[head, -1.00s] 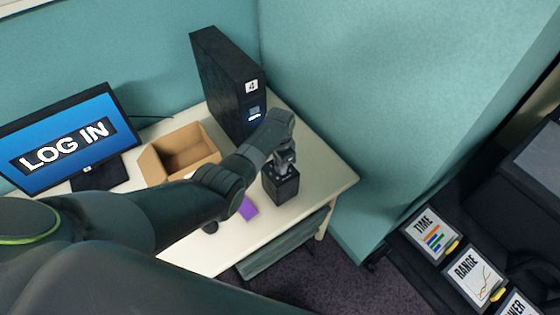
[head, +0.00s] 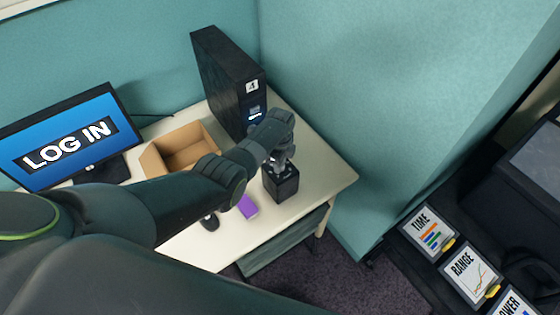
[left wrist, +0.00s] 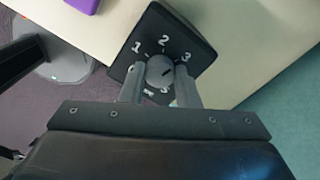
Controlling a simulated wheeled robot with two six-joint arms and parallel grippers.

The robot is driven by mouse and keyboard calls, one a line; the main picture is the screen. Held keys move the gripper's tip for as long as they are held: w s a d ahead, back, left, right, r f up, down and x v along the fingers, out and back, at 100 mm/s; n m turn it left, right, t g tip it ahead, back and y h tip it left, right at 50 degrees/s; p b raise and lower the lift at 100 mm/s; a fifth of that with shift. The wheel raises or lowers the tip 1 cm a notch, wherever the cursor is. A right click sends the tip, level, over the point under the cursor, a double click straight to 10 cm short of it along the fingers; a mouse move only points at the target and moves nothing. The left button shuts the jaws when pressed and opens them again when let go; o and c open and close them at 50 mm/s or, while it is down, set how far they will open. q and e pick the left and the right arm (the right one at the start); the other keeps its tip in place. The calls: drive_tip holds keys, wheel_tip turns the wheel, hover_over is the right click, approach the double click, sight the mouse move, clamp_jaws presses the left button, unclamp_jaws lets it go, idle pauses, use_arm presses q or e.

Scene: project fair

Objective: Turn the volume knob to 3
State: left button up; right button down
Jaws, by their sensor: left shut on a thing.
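The volume knob is a round grey knob (left wrist: 160,70) on top of a black box (head: 283,190) near the desk's right end. The box's top also shows in the left wrist view (left wrist: 200,48), with white numbers 1, 2 and 3 around the knob. The lower markings are partly hidden by my gripper, and which number the knob points to is hard to tell. My left gripper (head: 279,161) comes down from above onto the box. In the left wrist view its two fingers (left wrist: 160,76) are on either side of the knob, shut on it. My right gripper is out of view.
An open cardboard box (head: 153,160), a purple object (head: 248,206) and a black computer tower (head: 222,75) stand near the black box. A LOG IN monitor (head: 70,145) is at the left. The desk's right end (head: 335,178) is clear. Teal partition walls (head: 370,100) close in behind.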

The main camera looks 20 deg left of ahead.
use_arm(q)
drive_tip(key=shift+w+m, duration=0.1)
drive_tip(key=shift+m, duration=1.1)
drive_tip(key=o, duration=1)
drive_tip(key=shift+c, duration=0.2)
drive_tip(key=shift+r, duration=0.1)
drive_tip(key=shift+r+p, duration=0.4)
drive_tip(key=shift+r, duration=0.2)
wheel_tip(320, 180, up, 16)
drive_tip(key=b, duration=0.1)
